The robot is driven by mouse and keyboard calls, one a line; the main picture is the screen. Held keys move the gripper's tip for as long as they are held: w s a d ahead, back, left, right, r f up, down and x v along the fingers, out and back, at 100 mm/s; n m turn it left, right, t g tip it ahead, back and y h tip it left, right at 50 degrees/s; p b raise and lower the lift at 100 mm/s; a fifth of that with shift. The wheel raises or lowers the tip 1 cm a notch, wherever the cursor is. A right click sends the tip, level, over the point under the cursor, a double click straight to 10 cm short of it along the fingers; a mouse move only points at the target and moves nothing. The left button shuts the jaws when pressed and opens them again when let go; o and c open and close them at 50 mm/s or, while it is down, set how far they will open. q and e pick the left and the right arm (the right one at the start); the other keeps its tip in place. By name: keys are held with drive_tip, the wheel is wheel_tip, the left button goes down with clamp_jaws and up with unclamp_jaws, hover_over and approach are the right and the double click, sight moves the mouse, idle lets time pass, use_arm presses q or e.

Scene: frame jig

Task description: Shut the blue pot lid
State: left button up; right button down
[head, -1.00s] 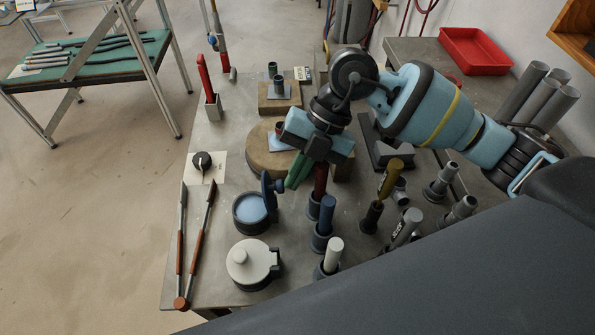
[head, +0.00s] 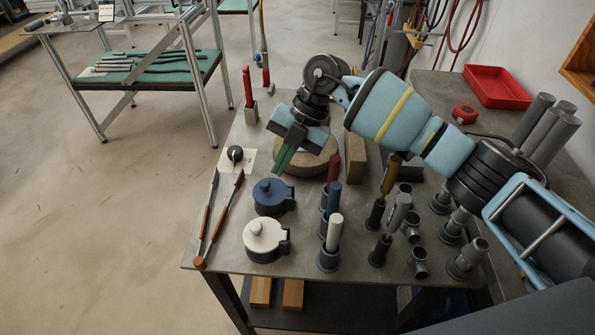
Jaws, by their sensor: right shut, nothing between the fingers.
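The blue pot (head: 269,207) stands on the grey table, left of the upright holders. Its blue lid (head: 272,189) lies flat on top with its knob up, so the pot's inside is hidden. My right gripper (head: 282,167) has green fingers that are shut and empty. It hangs above and behind the pot, in front of a round wooden block, and appears apart from the lid. My left gripper is not in view.
A white lidded pot (head: 263,238) stands just in front of the blue one. Long red-handled pliers (head: 221,212) lie to the left, near a black knob on a plate (head: 235,154). Upright holders with coloured handles (head: 334,198) crowd the right side.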

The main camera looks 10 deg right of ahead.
sight(263, 180)
drive_tip(key=shift+w+a+r+h, duration=0.2)
drive_tip(key=shift+a+r+h, duration=0.05)
drive_tip(key=shift+a+h, duration=0.3)
drive_tip(key=shift+w+a+f, duration=0.25)
drive_tip(key=shift+a+f, duration=0.15)
drive_tip(key=shift+a, duration=0.1)
drive_tip(key=shift+w+a+f, duration=0.2)
drive_tip(key=shift+a+f, duration=0.15)
drive_tip(key=shift+a, duration=0.15)
drive_tip(key=shift+w+a+f, duration=0.15)
drive_tip(key=shift+a+f, duration=0.35)
drive_tip(key=shift+a, duration=0.05)
drive_tip(key=shift+w+a+f+g+h, duration=0.1)
drive_tip(key=shift+a+f+g+h, duration=0.2)
drive_tip(key=shift+a+h, duration=0.2)
drive_tip(key=shift+w+a+f+m, duration=0.1)
drive_tip(key=shift+a+f+m, duration=0.1)
drive_tip(key=shift+f+m, duration=0.15)
drive_tip(key=shift+f, duration=0.15)
drive_tip(key=shift+a, duration=0.15)
